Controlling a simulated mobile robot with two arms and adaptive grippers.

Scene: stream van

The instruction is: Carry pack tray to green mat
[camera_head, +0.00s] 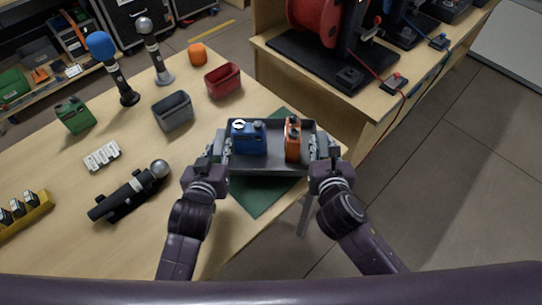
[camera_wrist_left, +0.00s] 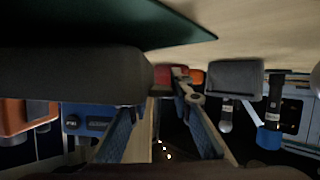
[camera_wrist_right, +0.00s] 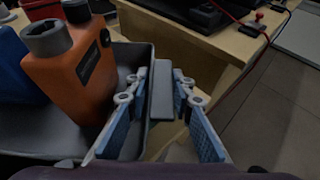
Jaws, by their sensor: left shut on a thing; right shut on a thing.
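The grey pack tray (camera_head: 268,170) is held between my two grippers, with a blue pack (camera_head: 248,140) and an orange pack (camera_head: 293,142) standing in it. The green mat (camera_head: 262,197) lies on the wooden table, partly hidden below the tray. My left gripper (camera_head: 224,150) is shut on the tray's left side. My right gripper (camera_head: 321,148) is shut on its right side; the right wrist view shows the tray wall (camera_wrist_right: 162,92) between the fingers. In the left wrist view the tray (camera_wrist_left: 75,75) fills the left. The gap between tray and mat is hard to judge.
A grey bin (camera_head: 173,112), a red bin (camera_head: 223,82) and an orange object (camera_head: 198,54) stand beyond the tray. A black microphone (camera_head: 130,192) lies to the left. A bench (camera_head: 330,95) with a red spool (camera_head: 314,18) stands at the back right.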

